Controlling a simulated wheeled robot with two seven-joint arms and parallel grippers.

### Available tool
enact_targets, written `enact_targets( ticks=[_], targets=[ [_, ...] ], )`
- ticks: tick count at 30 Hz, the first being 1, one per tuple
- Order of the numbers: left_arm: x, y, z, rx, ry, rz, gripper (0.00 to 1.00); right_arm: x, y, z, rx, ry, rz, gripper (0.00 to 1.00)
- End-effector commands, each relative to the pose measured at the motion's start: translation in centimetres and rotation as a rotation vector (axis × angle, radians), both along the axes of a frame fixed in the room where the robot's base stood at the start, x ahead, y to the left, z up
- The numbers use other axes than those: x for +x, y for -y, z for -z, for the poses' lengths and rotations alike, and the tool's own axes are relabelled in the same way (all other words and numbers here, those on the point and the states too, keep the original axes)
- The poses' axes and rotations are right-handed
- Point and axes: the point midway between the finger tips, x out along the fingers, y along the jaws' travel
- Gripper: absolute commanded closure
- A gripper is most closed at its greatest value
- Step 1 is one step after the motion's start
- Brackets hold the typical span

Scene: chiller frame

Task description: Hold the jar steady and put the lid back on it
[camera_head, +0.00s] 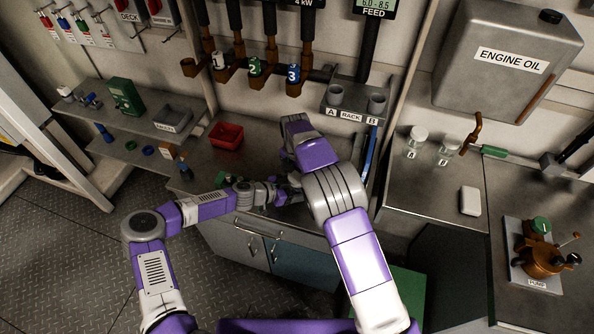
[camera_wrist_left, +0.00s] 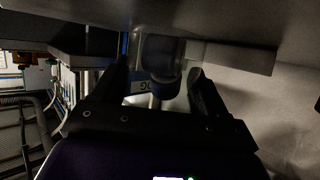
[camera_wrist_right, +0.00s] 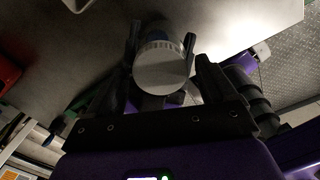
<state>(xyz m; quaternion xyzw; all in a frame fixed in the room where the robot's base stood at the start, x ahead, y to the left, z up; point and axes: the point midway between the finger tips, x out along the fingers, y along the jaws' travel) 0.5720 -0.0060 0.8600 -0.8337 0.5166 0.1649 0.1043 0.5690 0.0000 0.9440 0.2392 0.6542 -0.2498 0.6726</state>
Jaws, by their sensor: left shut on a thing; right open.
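In the right wrist view, a lid (camera_wrist_right: 162,70) with a pale ribbed rim and flat grey top appears seated on the jar (camera_wrist_right: 155,30), whose body is mostly hidden behind it. Dark fingers of my left gripper (camera_head: 268,193) stand on both sides of the jar. In the left wrist view, the left gripper (camera_wrist_left: 160,80) holds the dim jar (camera_wrist_left: 160,55) between its fingers. My right gripper (camera_head: 287,188) is open, its fingers apart on either side of the lid in its wrist view. In the head view, the arms hide the jar and lid.
A red bin (camera_head: 227,136) stands on the worktop behind my arms. Two lidded jars marked A (camera_head: 418,138) and B (camera_head: 446,152) stand on the right bench. A white box (camera_head: 470,201) and a pump (camera_head: 540,258) are farther right. Bench space lies around jars A and B.

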Motion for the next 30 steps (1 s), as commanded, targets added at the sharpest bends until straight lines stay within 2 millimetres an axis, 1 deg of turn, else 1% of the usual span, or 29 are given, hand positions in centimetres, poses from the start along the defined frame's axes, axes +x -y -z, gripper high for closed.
enact_targets(
  ticks=[2, 5, 12, 14, 17, 20, 30],
  targets=[
    [0.01, 0.01, -0.03, 0.0, 0.0, 0.0, 1.0, 0.0, 0.01, -0.02, 0.0, 0.0, 0.0, 0.16],
    [0.01, 0.01, -0.04, 0.0, 0.0, 0.0, 1.0, 0.0, 0.01, -0.03, 0.0, 0.0, 0.0, 0.29],
    [0.01, 0.01, -0.03, 0.0, 0.0, 0.0, 1.0, 0.0, 0.0, -0.05, 0.0, 0.0, 0.0, 0.66],
    [0.01, 0.01, -0.03, 0.0, 0.0, 0.0, 1.0, 0.01, 0.01, -0.05, 0.0, 0.0, 0.0, 0.74],
    [0.01, 0.01, -0.03, 0.0, 0.0, 0.0, 1.0, 0.01, 0.01, -0.06, 0.0, 0.0, 0.019, 0.74],
    [0.01, 0.01, -0.03, 0.0, 0.0, 0.0, 1.0, 0.02, 0.03, -0.07, 0.002, 0.002, 0.106, 0.74],
    [-0.01, 0.01, -0.01, 0.0, 0.0, 0.0, 1.0, 0.03, -0.03, -0.07, 0.014, 0.016, 0.673, 0.74]
  ],
)
